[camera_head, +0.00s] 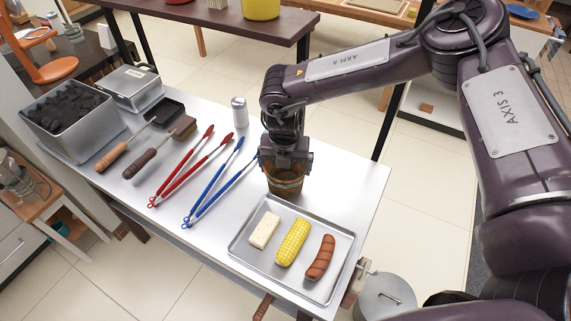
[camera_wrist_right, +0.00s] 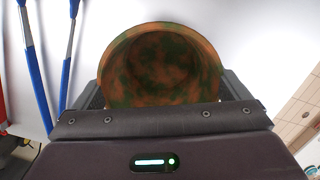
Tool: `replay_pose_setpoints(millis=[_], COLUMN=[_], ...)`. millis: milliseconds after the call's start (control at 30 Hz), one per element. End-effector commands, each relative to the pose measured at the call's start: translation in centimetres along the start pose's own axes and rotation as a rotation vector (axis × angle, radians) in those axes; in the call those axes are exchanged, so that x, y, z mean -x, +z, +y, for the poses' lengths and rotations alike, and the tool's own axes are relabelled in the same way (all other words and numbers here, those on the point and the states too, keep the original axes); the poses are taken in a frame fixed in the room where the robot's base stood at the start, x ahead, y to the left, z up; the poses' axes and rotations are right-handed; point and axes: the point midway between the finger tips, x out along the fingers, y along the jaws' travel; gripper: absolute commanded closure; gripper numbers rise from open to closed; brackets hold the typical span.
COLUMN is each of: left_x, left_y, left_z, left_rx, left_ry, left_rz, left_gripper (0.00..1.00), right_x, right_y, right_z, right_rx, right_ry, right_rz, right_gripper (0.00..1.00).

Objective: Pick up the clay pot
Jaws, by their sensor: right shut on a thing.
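The clay pot (camera_head: 285,184) is brown with green mottling and stands upright at the table's right part, behind the tray. In the right wrist view the round mouth of the clay pot (camera_wrist_right: 160,68) faces the camera, and its inside looks empty. My right gripper (camera_head: 287,166) comes down over the pot from above and is shut on it. In the right wrist view the gripper body (camera_wrist_right: 160,120) covers the pot's near side, and the fingers show only in part on either side. I cannot tell whether the pot touches the table. My left gripper is not in view.
A metal tray (camera_head: 250,256) with cheese, corn and sausage lies just in front of the pot. Blue tongs (camera_head: 213,184) lie close on the left, red tongs (camera_head: 190,167) beyond them. A shaker (camera_head: 239,111) stands behind. A charcoal bin (camera_head: 75,133) is far left.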

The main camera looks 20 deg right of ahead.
Motion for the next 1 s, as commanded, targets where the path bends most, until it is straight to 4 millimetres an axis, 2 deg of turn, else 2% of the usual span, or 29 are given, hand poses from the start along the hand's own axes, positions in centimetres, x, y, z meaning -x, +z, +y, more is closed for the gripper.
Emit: replay_pose_setpoints(millis=[200,233,467,600,767,1000], left_x=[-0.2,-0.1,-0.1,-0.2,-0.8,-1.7], left_y=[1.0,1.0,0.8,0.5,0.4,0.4], left_z=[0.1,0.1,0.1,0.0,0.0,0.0], left_rx=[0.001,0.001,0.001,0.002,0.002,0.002], left_ry=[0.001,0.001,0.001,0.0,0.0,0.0], left_rz=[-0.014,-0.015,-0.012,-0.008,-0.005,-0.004], left_gripper=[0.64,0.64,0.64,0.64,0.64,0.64], right_x=[-0.4,-0.3,-0.2,0.6,3.4,8.5], right_y=[-0.1,0.0,0.0,0.0,0.1,0.0], right_z=[0.0,0.0,0.0,0.1,0.1,0.1], right_rx=[0.0,0.0,0.001,0.0,0.0,0.001], right_ry=[0.001,0.001,0.0,0.002,0.005,0.004], right_rz=[0.001,0.0,0.0,0.0,-0.001,-0.002], right_gripper=[0.31,0.01,0.0,0.0,0.0,0.0])
